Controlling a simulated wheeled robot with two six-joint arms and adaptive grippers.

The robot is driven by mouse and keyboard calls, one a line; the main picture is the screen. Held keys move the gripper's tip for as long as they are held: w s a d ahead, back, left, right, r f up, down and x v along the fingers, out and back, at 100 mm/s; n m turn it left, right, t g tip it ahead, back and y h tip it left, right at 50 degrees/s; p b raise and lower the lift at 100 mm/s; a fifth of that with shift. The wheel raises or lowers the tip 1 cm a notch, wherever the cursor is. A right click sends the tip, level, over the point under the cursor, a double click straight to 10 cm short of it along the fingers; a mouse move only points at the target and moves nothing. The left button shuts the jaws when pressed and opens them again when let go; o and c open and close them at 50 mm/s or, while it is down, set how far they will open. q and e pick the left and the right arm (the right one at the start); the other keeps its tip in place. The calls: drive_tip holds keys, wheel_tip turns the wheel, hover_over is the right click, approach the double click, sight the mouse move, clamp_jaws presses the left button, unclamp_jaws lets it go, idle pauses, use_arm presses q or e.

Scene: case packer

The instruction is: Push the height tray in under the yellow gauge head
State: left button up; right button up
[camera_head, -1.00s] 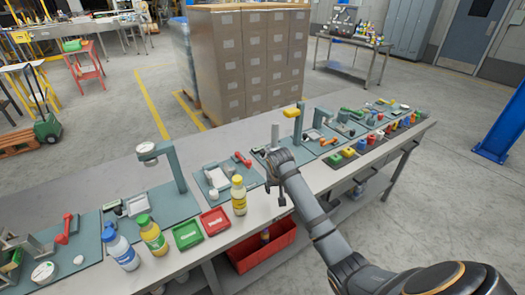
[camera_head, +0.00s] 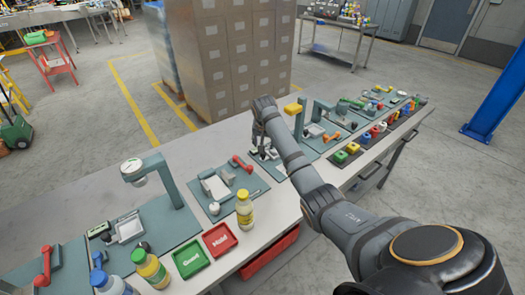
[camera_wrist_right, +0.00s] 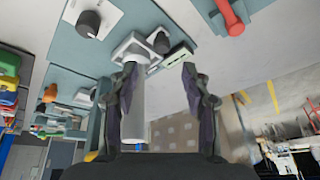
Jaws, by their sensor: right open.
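The yellow gauge head (camera_head: 293,108) sits on a teal stand just right of my right gripper in the head view. A small light tray (camera_head: 314,131) lies on the teal mat near its foot; I cannot tell for sure that it is the height tray. My right gripper (camera_head: 265,147) is low over the bench, left of the yellow head, and partly hidden by its own arm. In the right wrist view its fingers (camera_wrist_right: 160,88) are apart. A pale cylinder (camera_wrist_right: 134,108) shows beside the left-hand finger, and a white tray (camera_wrist_right: 128,46) shows beyond the fingertips. My left gripper is not in view.
A white gauge (camera_head: 133,168) stands on the mat to the left. A yellow bottle (camera_head: 244,208), a green bin (camera_head: 191,258) and a red bin (camera_head: 219,239) line the front edge. Coloured blocks (camera_head: 352,148) lie to the right. Stacked cartons (camera_head: 235,60) stand behind the bench.

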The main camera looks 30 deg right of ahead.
drive_tip(key=x, duration=0.4)
drive_tip(key=shift+w+f, duration=0.3)
drive_tip(key=x, duration=0.3)
drive_tip(key=shift+w+d+f, duration=0.1)
drive_tip(key=shift+f, duration=0.4)
drive_tip(key=shift+w, duration=0.1)
drive_tip(key=c, duration=0.7)
clamp_jaws()
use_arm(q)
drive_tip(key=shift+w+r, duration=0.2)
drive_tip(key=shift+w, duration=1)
